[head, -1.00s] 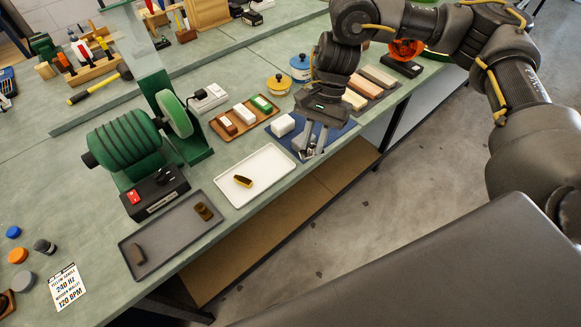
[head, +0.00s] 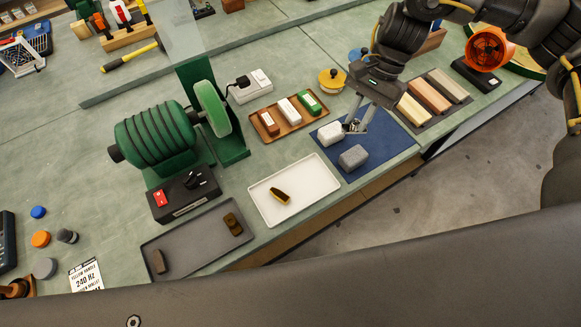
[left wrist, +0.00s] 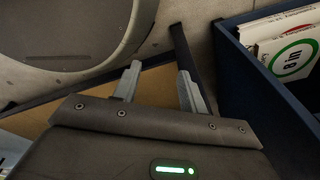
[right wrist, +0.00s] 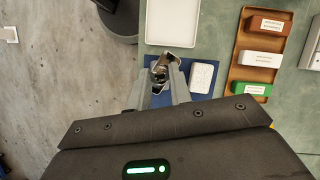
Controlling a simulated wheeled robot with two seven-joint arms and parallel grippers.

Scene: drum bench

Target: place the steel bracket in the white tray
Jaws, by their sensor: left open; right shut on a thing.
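The steel bracket (right wrist: 163,70) is a small shiny metal piece between the fingertips of my right gripper (right wrist: 165,82), which is shut on it. In the head view the right gripper (head: 354,122) is over the blue mat, just right of a white block; the bracket there is small and partly hidden by the fingers. The white tray (head: 312,176) lies left of the mat and holds a small gold-and-dark piece (head: 280,195). The tray also shows at the top of the right wrist view (right wrist: 172,25). My left gripper (left wrist: 159,74) is open and empty, outside the head view.
On the blue mat (head: 384,148) are the white block (head: 331,133) and a grey block (head: 353,157). A brown tray (head: 264,128) of labelled bars stands behind. A dark grey tray (head: 188,243) and a green drum machine (head: 155,140) are left. Wooden bars (head: 428,97) lie right.

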